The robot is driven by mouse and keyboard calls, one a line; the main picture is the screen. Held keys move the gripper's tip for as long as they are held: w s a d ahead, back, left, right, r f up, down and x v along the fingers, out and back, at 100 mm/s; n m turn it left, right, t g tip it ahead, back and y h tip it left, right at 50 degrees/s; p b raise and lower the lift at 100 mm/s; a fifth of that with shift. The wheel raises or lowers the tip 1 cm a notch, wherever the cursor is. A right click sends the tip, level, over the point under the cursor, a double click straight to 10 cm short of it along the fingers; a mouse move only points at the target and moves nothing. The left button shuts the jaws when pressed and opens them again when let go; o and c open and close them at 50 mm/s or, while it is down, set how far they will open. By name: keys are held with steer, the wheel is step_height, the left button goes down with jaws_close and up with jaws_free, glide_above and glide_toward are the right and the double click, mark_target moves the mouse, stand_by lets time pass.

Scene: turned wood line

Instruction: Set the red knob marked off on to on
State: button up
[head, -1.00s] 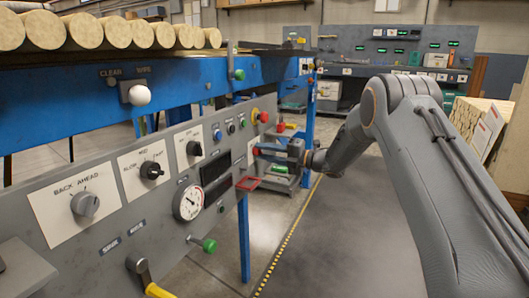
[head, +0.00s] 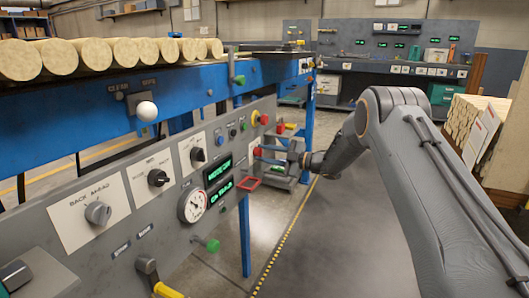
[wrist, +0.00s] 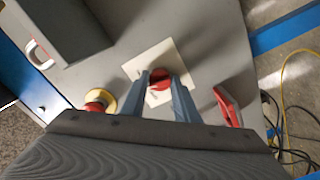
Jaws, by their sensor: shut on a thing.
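The red knob (wrist: 158,79) sits on a square white plate (wrist: 149,58) on the grey panel in the wrist view. My gripper (wrist: 160,86) is shut on the knob, with one finger on either side of it. In the head view my gripper (head: 283,154) reaches the right end of the panel, and the knob (head: 257,152) shows at its tips. The plate's off and on marks are too small or hidden to read.
A red emergency button on a yellow ring (wrist: 99,100) and a red bracket (wrist: 227,106) flank my fingers. Two green-lit displays (head: 217,168), a gauge (head: 193,203) and other dials sit left on the panel. The floor (head: 330,240) to the right is clear.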

steer(key=m+p, duration=0.1)
steer(key=m, duration=0.5)
steer(key=shift+s, duration=0.1)
steer(key=shift+m, duration=0.4)
steer(key=o, duration=1.1)
steer(key=shift+c, duration=0.2)
steer(key=shift+d, duration=0.1)
steer(key=p+v, duration=0.2)
steer(key=v, duration=0.5)
steer(key=shift+d, duration=0.3)
steer(key=shift+s, duration=0.1)
